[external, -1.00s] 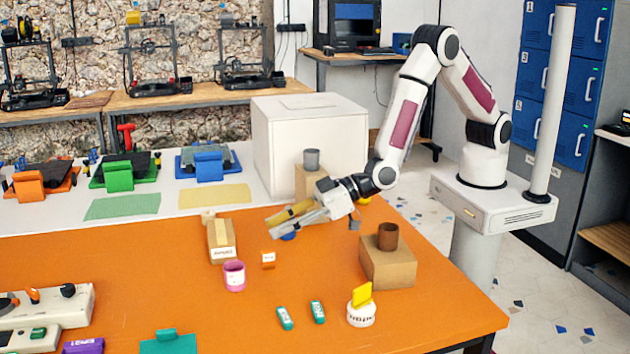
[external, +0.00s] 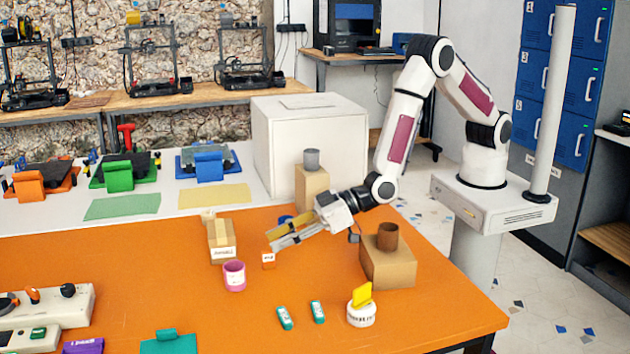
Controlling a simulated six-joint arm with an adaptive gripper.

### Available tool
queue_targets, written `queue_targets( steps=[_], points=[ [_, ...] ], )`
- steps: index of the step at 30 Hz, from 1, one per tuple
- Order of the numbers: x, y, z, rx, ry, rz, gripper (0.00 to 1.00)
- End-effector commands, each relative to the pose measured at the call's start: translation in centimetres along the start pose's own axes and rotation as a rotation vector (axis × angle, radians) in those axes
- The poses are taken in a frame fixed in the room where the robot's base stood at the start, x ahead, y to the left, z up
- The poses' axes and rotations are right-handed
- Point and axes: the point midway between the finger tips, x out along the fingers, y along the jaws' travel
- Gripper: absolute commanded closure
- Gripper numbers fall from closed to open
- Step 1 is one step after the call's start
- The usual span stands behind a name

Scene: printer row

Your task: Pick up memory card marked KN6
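A small orange card-like piece (external: 268,260) with a pale label stands on the orange table, just in front of my gripper's fingertips. Its marking is too small to read, so I cannot tell whether it is KN6. Two small teal pieces with pale labels, one on the left (external: 284,318) and one on the right (external: 317,311), lie nearer the front edge; their markings are unreadable too. My gripper (external: 272,241) reaches left, low over the table, its two fingers apart with nothing visible between them. Its tips are slightly above and behind the orange piece in the picture.
A pink cup (external: 234,276) and a cardboard box (external: 221,240) stand left of the orange piece. A brown box (external: 387,264) carrying a brown cup (external: 387,236) stands right. A white round holder (external: 361,311) with a yellow piece is near the front. The table's middle left is clear.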

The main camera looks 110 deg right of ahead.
Motion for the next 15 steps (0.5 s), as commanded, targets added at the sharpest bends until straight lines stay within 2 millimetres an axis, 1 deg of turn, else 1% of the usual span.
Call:
queue_targets(
  steps=[7, 15],
  points=[
    [0.3, 0.0, 0.8, -0.001, -0.002, 0.0, 0.71],
    [1.3, 0.0, 3.1, 0.0, -0.002, 0.0, 0.71]
  ],
)
